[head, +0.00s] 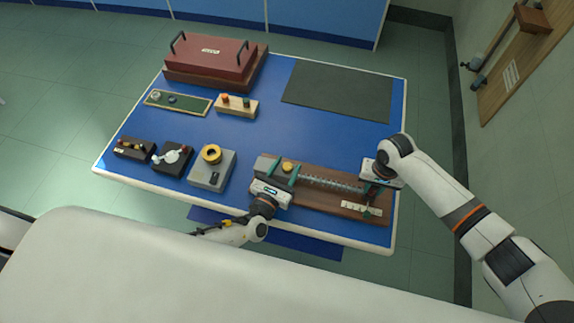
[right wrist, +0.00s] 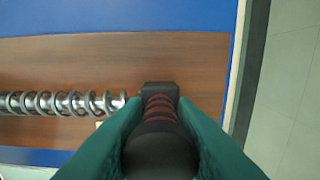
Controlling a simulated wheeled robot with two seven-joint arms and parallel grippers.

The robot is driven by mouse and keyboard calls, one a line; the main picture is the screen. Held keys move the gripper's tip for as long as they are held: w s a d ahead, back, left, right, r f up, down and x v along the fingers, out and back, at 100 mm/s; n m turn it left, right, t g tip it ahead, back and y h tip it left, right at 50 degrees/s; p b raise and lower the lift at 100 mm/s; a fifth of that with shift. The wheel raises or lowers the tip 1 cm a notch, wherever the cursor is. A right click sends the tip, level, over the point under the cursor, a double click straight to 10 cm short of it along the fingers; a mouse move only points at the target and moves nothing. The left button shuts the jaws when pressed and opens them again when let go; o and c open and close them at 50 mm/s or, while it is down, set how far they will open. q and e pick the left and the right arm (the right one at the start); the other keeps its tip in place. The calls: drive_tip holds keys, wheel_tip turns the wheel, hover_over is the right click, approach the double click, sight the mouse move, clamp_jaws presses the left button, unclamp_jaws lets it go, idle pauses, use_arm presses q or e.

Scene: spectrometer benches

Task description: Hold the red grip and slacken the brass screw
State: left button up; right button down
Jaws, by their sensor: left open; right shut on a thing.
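The brass screw (head: 287,166) is a round yellow knob on a dark block at the left end of a wooden board. My left gripper (head: 283,168) is open, with its green fingers on either side of the screw; I cannot tell whether they touch it. The red grip (right wrist: 160,107), with dark red bands and black ends, shows in the right wrist view beyond the right end of the coil spring (head: 330,183). My right gripper (right wrist: 160,125) is shut on it. In the head view the right gripper (head: 372,188) mostly hides the grip.
The wooden board (head: 322,203) lies near the table's front right edge, with a white scale strip (head: 361,209) on it. A grey box with a yellow ring (head: 211,155) stands left of my left gripper. A black mat (head: 339,90) lies behind. The blue middle is clear.

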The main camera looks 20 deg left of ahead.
use_arm(q)
drive_tip(key=shift+w, duration=0.45)
drive_tip(key=shift+c, duration=0.3)
drive_tip(key=c, duration=0.9)
drive_tip(key=shift+o, duration=0.2)
drive_tip(key=shift+d+n+y, duration=0.1)
drive_tip(key=shift+n+y, duration=0.2)
drive_tip(key=shift+y, duration=0.1)
drive_tip(key=n+y, duration=0.3)
drive_tip(key=y, duration=0.2)
drive_tip(key=shift+n, duration=0.3)
drive_tip(key=n+g+y, duration=0.1)
drive_tip(key=n+y, duration=0.1)
drive_tip(key=y, duration=0.1)
drive_tip(key=n+g+y, duration=0.1)
drive_tip(key=n+y, duration=0.1)
drive_tip(key=y, duration=0.2)
drive_tip(key=shift+n+g+y, duration=0.3)
drive_tip(key=shift+n, duration=0.1)
